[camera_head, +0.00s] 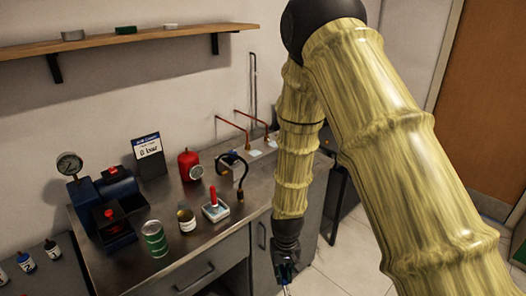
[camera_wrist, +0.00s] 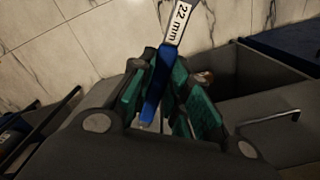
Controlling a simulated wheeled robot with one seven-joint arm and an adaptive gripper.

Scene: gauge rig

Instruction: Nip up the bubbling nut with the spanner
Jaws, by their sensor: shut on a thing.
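My gripper (camera_head: 286,274) hangs low in front of the bench, at the bottom of the head view. In the wrist view its green-padded fingers (camera_wrist: 172,100) are shut on a spanner (camera_wrist: 157,88) with a blue handle and a white "22 mm" label. Only a small bit of the spanner shows in the head view. Two copper pipes (camera_head: 232,123) run down to pale blocks at the back of the bench. A black hose with brass ends (camera_head: 240,194) stands in front of them. No bubbles can be made out, and the nut is too small to tell.
The metal bench (camera_head: 195,245) holds a blue pump with a gauge (camera_head: 69,164), a sign (camera_head: 148,146), a red canister (camera_head: 188,164), a green can (camera_head: 154,238), an open tin (camera_head: 186,219) and a tray with a red-handled brush (camera_head: 215,208). A shelf (camera_head: 140,36) hangs above. Floor at right is clear.

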